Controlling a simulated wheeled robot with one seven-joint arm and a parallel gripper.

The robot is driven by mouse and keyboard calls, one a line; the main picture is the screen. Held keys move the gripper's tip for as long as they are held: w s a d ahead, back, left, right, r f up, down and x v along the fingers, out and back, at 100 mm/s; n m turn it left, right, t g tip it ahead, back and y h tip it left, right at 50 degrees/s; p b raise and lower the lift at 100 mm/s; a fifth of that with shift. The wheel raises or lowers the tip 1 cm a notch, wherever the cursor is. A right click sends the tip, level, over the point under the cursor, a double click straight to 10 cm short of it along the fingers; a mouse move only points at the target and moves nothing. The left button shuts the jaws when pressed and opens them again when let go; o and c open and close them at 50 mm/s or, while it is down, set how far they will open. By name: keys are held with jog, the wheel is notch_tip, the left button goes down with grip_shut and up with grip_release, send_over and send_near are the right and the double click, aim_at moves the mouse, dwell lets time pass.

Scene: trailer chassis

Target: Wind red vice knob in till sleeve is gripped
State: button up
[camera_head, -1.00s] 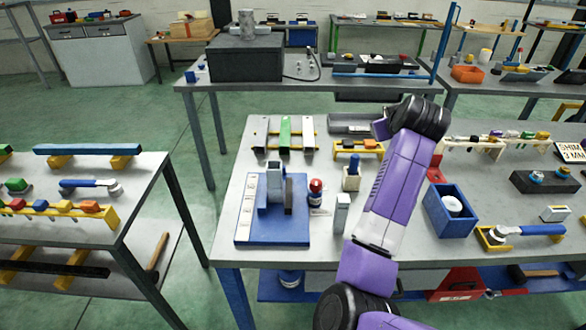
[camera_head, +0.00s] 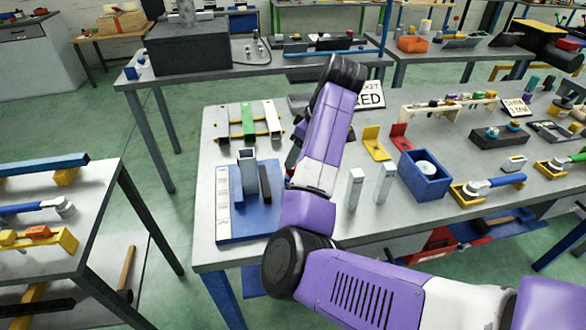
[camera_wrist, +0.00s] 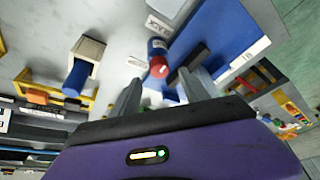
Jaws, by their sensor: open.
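The vice stands on a blue base plate (camera_head: 265,222) with a white strip at its left edge. A grey upright sleeve (camera_head: 247,167) stands at the vice, beside a dark jaw (camera_head: 265,184). In the wrist view, the round red knob (camera_wrist: 158,68) shows in front of a blue cylindrical part, close to a dark bar (camera_wrist: 188,63) and the blue plate (camera_wrist: 222,38). My gripper (camera_wrist: 160,76) is open, its two grey fingers on either side of the knob in the picture. I cannot tell whether they touch it.
A pale block with a blue peg (camera_wrist: 76,76) is left of the knob in the wrist view. Two grey posts (camera_head: 355,187) and a blue box (camera_head: 425,185) stand right of my arm. A rack with green and grey bars (camera_head: 248,122) lies behind the vice.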

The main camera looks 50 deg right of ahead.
jog(key=shift+b+x, duration=0.7)
jog(key=shift+x, duration=1.4)
grip_shut()
